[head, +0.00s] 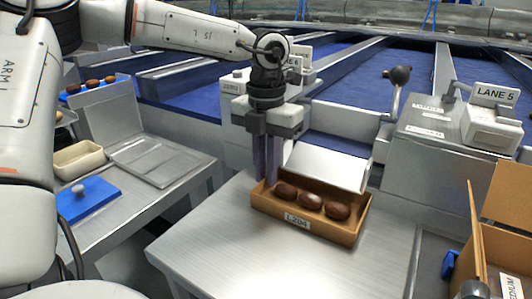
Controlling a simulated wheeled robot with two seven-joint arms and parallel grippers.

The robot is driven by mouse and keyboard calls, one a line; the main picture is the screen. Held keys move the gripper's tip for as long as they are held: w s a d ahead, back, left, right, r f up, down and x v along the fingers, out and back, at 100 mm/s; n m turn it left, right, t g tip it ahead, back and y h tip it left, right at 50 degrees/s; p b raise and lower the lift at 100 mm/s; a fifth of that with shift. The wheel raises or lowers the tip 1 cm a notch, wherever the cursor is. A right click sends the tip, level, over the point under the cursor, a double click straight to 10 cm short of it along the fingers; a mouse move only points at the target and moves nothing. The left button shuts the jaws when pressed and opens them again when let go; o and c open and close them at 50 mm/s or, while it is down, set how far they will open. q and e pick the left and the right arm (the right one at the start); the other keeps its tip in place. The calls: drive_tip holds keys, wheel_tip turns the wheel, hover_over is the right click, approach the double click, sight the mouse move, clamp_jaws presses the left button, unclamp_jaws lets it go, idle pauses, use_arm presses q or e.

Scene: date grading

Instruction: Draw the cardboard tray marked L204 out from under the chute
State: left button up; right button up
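The cardboard tray marked L204 (327,231) is a shallow brown box with a white label on its front wall. Three dark brown dates (311,201) lie in a row in it. It sits on the metal table at the mouth of the chute (328,166), whose pale sloping plate comes down to the tray's back edge. My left gripper (267,178) points down at the tray's left end, its dark fingertips at that end wall. The fingers overlap in this view, so their gap and any contact with the wall are unclear.
The metal table (215,245) is bare left of and in front of the tray. An open cardboard box (488,255) stands at lower right. A lane 5 unit (492,115) and a black-knobbed lever (398,78) are behind. A side bench (150,205) holds a blue lid (88,200) and beige dish (78,160).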

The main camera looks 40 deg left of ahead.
use_arm(q)
drive_tip(key=shift+f, duration=0.85)
clamp_jaws()
use_arm(e)
drive_tip(key=shift+d, duration=0.1)
